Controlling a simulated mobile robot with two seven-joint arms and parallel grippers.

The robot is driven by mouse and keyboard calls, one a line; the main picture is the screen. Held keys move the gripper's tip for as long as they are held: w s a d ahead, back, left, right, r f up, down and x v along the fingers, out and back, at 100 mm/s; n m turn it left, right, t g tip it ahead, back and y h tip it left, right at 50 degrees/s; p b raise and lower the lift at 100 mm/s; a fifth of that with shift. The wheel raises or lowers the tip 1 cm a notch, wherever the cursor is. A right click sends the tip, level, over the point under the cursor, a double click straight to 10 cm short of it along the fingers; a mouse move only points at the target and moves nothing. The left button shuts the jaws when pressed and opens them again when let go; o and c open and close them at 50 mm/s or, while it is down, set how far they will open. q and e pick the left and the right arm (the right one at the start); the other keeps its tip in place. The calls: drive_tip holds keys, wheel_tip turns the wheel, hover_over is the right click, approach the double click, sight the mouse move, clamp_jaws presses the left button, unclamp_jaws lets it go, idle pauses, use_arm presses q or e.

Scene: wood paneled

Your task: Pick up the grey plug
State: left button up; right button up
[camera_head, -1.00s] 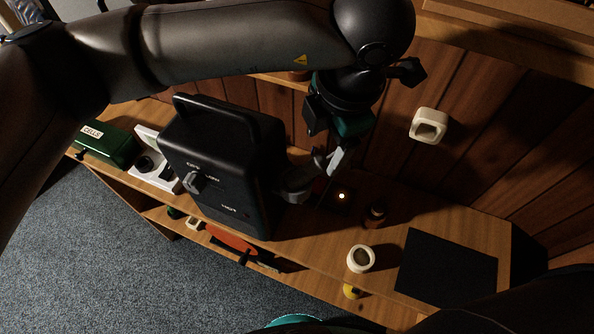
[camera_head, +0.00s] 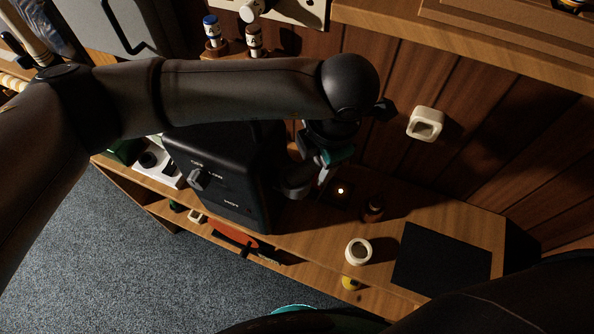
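A grey rounded piece (camera_head: 297,186), which looks like the plug, shows at the right side of the black box (camera_head: 215,165). I cannot tell whether it sits in the box or only against it. My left gripper (camera_head: 324,175) points down just right of the grey piece, close to it. The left wrist hides part of the fingers, so their opening and any contact are unclear. My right gripper is out of view.
A small glowing light (camera_head: 340,190) and a dark bottle (camera_head: 373,207) are right of the gripper. A white round cup (camera_head: 358,251) and a black mat (camera_head: 441,260) lie further right on the wooden bench (camera_head: 310,232).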

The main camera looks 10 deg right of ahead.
use_arm(q)
clamp_jaws()
idle(0.5)
drive_tip(key=w+a+r+b+v, duration=0.1)
drive_tip(key=w+b+v, duration=0.2)
drive_tip(key=v, duration=1.6)
drive_tip(key=shift+w+r, duration=0.25)
drive_tip(key=shift+w, duration=0.2)
